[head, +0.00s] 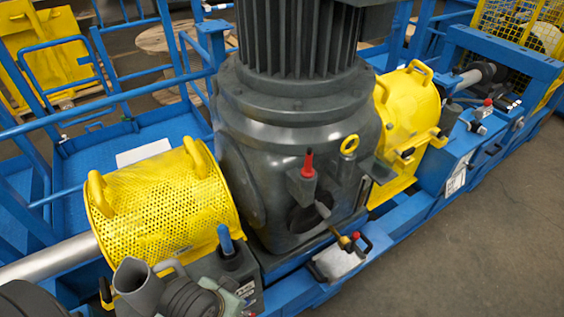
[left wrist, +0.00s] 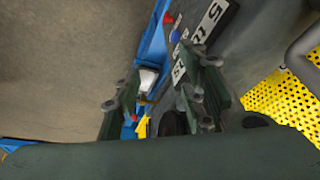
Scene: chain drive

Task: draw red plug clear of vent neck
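The red plug (head: 308,163) stands upright in the head view, seated at the top of a dark grey vent neck (head: 302,188) on the front of the big gearbox. No gripper is around it. My left gripper (left wrist: 160,105) shows in the left wrist view with its two dark green fingers spread apart and nothing gripped between them. I cannot make out its fingertips in the head view. I cannot say for sure whether the plug shows in the left wrist view. My right gripper is in neither view.
A yellow lifting eye (head: 350,145) stands right of the plug. Yellow guards (head: 165,205) flank the gearbox (head: 275,150). The floor at lower right is clear.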

